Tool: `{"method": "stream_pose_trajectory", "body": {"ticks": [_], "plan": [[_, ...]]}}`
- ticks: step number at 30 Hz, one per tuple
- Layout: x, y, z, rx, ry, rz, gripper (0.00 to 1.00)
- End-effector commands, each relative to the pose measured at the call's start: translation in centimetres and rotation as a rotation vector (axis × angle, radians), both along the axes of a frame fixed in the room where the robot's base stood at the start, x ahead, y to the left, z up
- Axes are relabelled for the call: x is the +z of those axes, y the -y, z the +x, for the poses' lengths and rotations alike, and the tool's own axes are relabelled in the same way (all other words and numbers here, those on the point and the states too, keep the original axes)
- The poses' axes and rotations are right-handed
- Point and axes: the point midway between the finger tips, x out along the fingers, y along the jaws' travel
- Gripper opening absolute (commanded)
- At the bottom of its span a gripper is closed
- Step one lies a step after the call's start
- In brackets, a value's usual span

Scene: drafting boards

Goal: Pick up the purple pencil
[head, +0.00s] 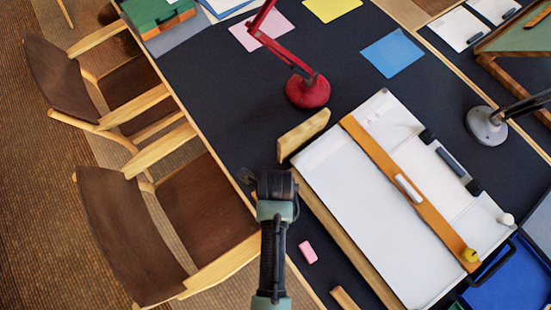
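I cannot make out a purple pencil anywhere in the head view. My gripper (247,176) is near the left edge of the dark table (232,95), left of the white drafting board (345,205). It is seen from above and behind, and its fingers are mostly hidden by its own dark body. I cannot tell whether it is open or shut, or whether it holds anything. A pink eraser (308,252) lies on the table to the right of my arm.
A red lamp (307,90) stands behind the board, and a grey lamp base (486,125) stands right. An orange-brown straightedge (405,190) crosses the board. Blue trays (515,280) are at lower right. Brown chairs (130,235) line the left edge.

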Motion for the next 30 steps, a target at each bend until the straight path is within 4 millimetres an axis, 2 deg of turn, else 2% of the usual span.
{"method": "stream_pose_trajectory", "body": {"ticks": [5, 8, 14, 15, 30], "plan": [[0.0, 0.0, 0.04, 0.0, 0.001, 0.0, 0.54], [0.01, 0.0, 0.03, 0.0, 0.001, 0.0, 0.39], [0.02, -0.01, 0.04, 0.0, 0.001, 0.0, 0.03], [0.02, 0.0, 0.03, 0.0, 0.001, 0.0, 0.0], [0.36, -0.01, 0.08, 0.0, 0.003, 0.0, 0.0]]}}
